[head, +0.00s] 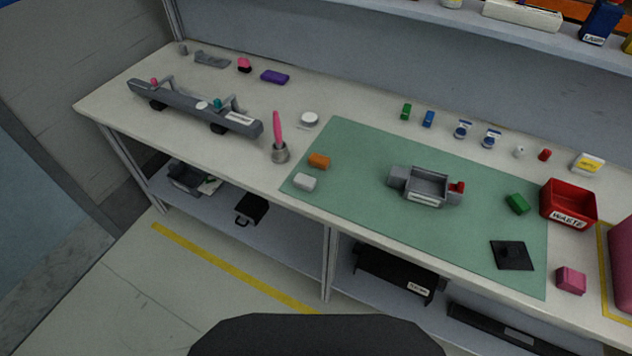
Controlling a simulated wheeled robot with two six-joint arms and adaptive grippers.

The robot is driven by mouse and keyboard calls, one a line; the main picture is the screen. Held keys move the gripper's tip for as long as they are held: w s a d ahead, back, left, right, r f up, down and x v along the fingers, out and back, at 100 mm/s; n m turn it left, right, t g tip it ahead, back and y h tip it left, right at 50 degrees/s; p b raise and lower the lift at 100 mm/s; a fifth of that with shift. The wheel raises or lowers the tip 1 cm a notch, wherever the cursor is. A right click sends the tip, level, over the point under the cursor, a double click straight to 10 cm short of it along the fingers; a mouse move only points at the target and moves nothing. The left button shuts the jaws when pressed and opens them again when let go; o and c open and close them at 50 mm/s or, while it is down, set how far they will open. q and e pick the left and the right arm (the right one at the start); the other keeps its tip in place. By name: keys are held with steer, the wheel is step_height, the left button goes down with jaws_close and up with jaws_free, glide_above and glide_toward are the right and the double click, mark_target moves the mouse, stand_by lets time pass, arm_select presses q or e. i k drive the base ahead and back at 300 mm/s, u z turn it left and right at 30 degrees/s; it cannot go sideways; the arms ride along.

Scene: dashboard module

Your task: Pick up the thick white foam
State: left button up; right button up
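A white block (305,182), which looks like the thick white foam, lies near the front left corner of the green mat (350,150). An orange block (319,161) lies just behind it, apart from it. A grey module (425,185) with an open top and a red part at its right end stands in the middle of the mat. Neither of my grippers shows in the head view.
A grey rail fixture (195,106) stands farther left. A green block (517,204), a black plate (512,255) and a red waste bin (568,204) are at the right. Bare mat lies right of the white block.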

mark_target(302, 180)
steer(key=k, duration=0.7)
steer(key=z, duration=0.95)
steer(key=i, duration=0.5)
